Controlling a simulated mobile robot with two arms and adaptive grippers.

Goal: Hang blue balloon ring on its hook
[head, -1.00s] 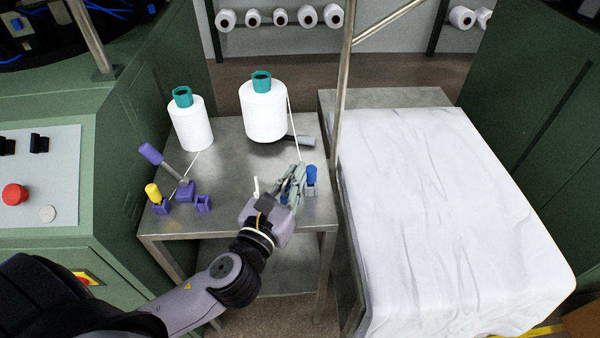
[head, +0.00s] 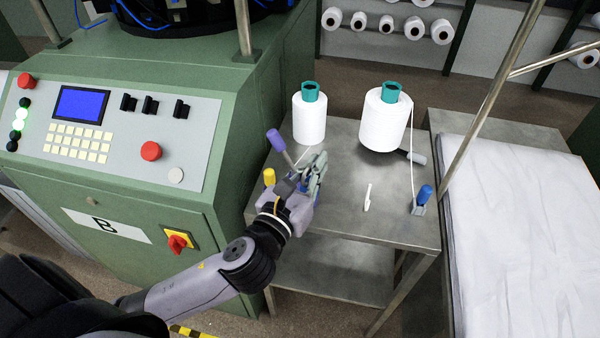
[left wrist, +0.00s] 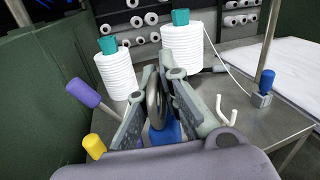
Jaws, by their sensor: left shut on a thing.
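My left gripper (head: 318,162) is over the left part of the metal table, close to the purple and yellow handles. In the left wrist view its fingers (left wrist: 165,80) are shut on a ring-like grey piece (left wrist: 153,103) with a blue part (left wrist: 166,132) below, which I take for the blue balloon ring. The fingers hide much of it. A second blue-topped piece (head: 425,194) stands in a small grey holder at the table's right edge. It also shows in the left wrist view (left wrist: 267,80). I cannot tell which part is the hook. My right gripper is not in view.
A purple handle (head: 278,140) and a yellow handle (head: 269,177) stand left of the gripper. Two white yarn cones (head: 310,120) (head: 384,122) stand behind. A small white pronged piece (head: 368,197) is on the table. The green machine (head: 130,195) borders the table's left.

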